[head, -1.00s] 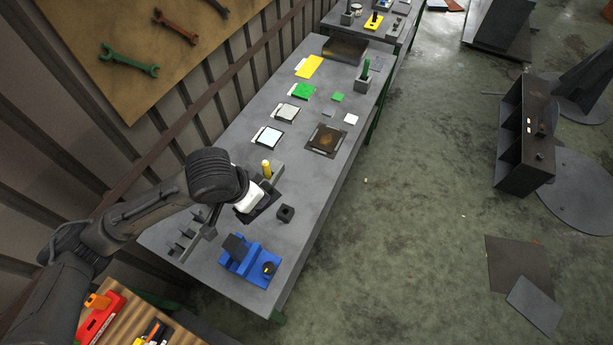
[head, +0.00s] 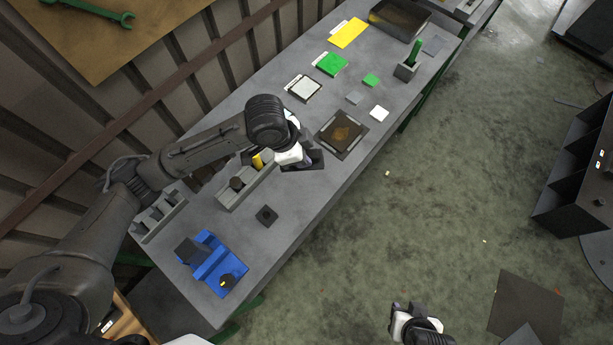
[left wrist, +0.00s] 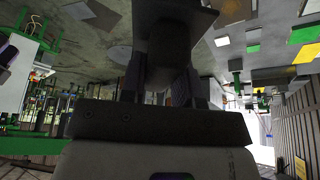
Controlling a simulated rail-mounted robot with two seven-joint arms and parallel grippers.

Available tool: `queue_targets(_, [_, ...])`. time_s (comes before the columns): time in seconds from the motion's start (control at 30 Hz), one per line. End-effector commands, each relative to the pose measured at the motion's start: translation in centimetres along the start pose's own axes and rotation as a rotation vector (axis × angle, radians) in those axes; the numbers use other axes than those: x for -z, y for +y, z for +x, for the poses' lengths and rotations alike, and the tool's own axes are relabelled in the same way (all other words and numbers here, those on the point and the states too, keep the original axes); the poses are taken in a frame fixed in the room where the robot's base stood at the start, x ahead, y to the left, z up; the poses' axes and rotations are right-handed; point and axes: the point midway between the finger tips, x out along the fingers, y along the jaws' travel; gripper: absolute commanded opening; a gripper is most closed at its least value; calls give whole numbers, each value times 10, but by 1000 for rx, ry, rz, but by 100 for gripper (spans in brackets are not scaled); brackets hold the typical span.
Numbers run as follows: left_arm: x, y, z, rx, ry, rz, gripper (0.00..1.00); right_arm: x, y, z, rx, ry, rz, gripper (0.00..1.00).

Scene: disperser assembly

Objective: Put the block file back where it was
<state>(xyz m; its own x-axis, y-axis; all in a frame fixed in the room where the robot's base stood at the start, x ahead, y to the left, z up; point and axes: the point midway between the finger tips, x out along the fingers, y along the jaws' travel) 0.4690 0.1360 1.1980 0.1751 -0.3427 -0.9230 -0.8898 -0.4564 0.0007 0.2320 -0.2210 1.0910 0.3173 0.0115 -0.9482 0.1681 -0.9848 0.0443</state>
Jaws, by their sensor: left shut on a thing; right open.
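My left gripper (head: 303,157) is over the middle of the grey bench, near the brown-stained square plate (head: 342,135). It is shut on a dark thing with a flat square face, likely the block file (head: 318,161). In the left wrist view, the block file (left wrist: 178,14) has a dark stem between the fingers of my left gripper (left wrist: 160,80). Its far side is hidden, and I cannot tell whether it touches the bench. My right gripper (head: 408,310) is open and empty over the floor, at the bottom of the head view.
A grey holder (head: 232,197) with a dark knob, a small black block (head: 267,215) and a blue fixture (head: 213,264) stand at the near end. A yellow post (head: 257,159) is partly hidden by my arm. Coloured plates and a green-handled tool (head: 415,50) stand farther along.

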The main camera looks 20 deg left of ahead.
Motion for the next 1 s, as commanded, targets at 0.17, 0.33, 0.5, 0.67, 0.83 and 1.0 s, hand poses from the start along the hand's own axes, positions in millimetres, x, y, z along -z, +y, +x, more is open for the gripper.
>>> queue_targets(0.17, [-2, 21, 97, -133, 3, 313, 0, -21, -5, 56, 7, -7, 5, 43])
queue_targets(0.33, [1, 38, 151, -227, 2, 545, 0, -34, -9, 83, 14, -17, 10, 43])
queue_targets(0.5, [3, 50, 180, -281, 2, 683, 0, -38, -10, 96, 15, -16, 12, 43])
queue_targets(0.67, [-4, 44, 193, -301, 0, 729, 0, -37, -10, 98, 13, -11, 11, 43])
queue_targets(0.83, [-30, 17, 204, -303, -3, 732, 0, -36, -8, 97, 9, -10, 7, 43])
queue_targets(1.0, [-55, -11, 215, -303, -2, 733, 0, -36, -6, 97, 4, -9, 1, 43])
